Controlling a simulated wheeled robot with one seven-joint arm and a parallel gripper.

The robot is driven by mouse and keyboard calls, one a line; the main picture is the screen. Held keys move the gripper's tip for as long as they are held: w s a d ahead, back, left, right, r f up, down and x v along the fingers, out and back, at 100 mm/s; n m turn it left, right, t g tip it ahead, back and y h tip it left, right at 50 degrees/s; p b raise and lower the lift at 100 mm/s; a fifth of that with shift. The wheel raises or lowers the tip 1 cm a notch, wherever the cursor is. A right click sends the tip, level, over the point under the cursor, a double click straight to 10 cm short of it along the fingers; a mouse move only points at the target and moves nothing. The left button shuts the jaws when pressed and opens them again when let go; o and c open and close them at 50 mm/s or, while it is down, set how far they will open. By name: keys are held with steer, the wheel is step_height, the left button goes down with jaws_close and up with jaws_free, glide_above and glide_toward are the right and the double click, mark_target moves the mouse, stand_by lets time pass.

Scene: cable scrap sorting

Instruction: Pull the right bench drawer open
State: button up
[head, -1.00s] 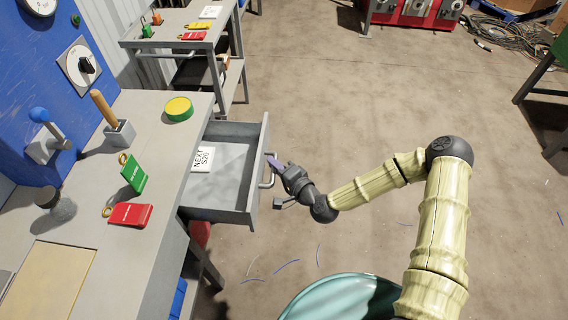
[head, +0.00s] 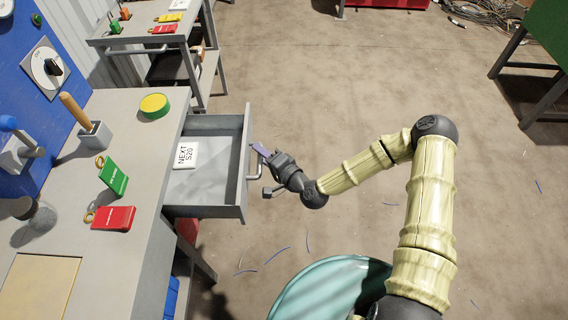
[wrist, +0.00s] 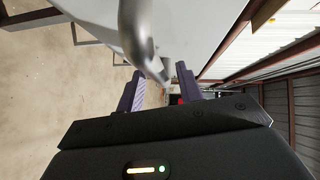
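The grey bench drawer (head: 228,195) is pulled well out from the bench, its inside showing. A white card reading "NEXT S20" (head: 186,155) lies in it. The bar handle (head: 254,174) is on the drawer's front. My gripper (head: 262,152) is at the handle, outside the drawer front. In the wrist view the handle (wrist: 135,35) runs down toward the space between the two purple fingers of my gripper (wrist: 160,88). The fingers stand apart with gaps showing, so the gripper looks open around the bar rather than clamped. Exact contact is hard to tell.
A teal round surface (head: 330,290) is at the bottom. The floor right of the drawer is mostly clear, with scattered wire scraps.

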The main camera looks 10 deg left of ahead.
steer(key=p+v, duration=0.2)
steer(key=v, duration=1.5)
steer(key=shift+p, duration=0.3)
steer(key=shift+s, duration=0.1)
